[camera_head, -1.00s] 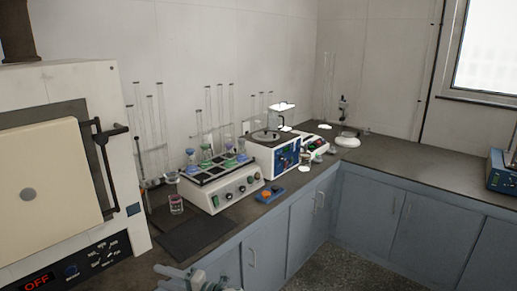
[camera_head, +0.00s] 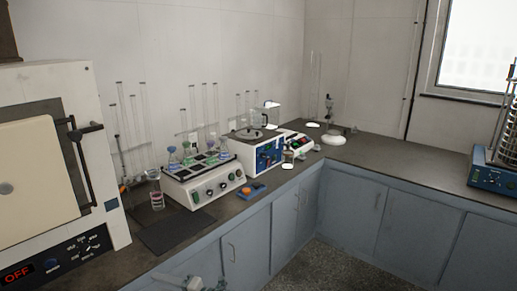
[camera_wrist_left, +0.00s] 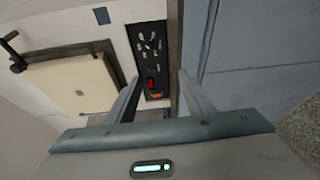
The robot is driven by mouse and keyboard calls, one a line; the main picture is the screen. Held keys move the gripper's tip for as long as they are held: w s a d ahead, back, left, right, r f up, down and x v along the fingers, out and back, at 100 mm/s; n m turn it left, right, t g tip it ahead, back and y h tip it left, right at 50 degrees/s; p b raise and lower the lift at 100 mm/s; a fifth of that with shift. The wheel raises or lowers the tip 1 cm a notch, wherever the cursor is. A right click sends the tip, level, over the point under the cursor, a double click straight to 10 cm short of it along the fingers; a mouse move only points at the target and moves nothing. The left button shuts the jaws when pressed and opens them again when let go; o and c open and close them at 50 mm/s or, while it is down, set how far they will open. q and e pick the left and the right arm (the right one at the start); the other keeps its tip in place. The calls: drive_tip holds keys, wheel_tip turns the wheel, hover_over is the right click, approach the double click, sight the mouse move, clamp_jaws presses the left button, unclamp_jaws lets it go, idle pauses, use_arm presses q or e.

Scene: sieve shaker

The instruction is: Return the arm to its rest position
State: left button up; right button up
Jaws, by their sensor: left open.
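Part of my left arm and gripper (camera_head: 190,283) shows at the bottom edge of the head view, in front of the blue cabinets and below the counter. Most of it is cut off by the frame. In the left wrist view my left gripper (camera_wrist_left: 160,78) has its two fingers apart with nothing between them. Beyond the fingers are the oven's dark control panel (camera_wrist_left: 150,55) and the blue cabinet front (camera_wrist_left: 262,38).
A white oven (camera_head: 62,150) stands at the left. Along the counter are a stirrer with flasks (camera_head: 205,190), a blue-fronted device (camera_head: 268,155) and a balance (camera_head: 297,145). A sieve shaker (camera_head: 492,178) stands at the right. The middle counter stretch (camera_head: 395,157) is clear.

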use_arm(q)
drive_tip(key=s+d+f+n+g+h, duration=0.1)
drive_tip(key=s+f+n+h, duration=0.25)
drive_tip(key=s+f, duration=0.75)
drive_tip(key=s+d+f+n+g+h+b, duration=0.1)
drive_tip(key=s+d+f+n+g+h, duration=0.15)
drive_tip(key=s+f+n, duration=0.85)
drive_tip(key=s+f+m+g+h, duration=0.1)
drive_tip(key=s+f+m+h, duration=0.35)
drive_tip(key=f, duration=1.25)
drive_tip(key=s+d+f+n+h, duration=0.1)
drive_tip(key=s+f+n, duration=0.3)
drive_tip(key=s, duration=0.3)
drive_tip(key=s+d+f+n+h, duration=0.1)
drive_tip(key=s+d+f+n, duration=0.1)
drive_tip(key=s+f+n, duration=0.45)
drive_tip(key=s+f+n+h, duration=0.2)
drive_tip(key=s+n, duration=0.6)
drive_tip(key=s, duration=0.5)
drive_tip(key=s+a+f+n+h+b, duration=0.1)
drive_tip(key=s+n+h, duration=0.1)
drive_tip(key=s+n, duration=0.6)
drive_tip(key=s, duration=0.5)
drive_tip(key=shift+s+a+f, duration=0.15)
drive_tip(key=shift+s+f, duration=0.2)
drive_tip(key=shift+s, duration=0.05)
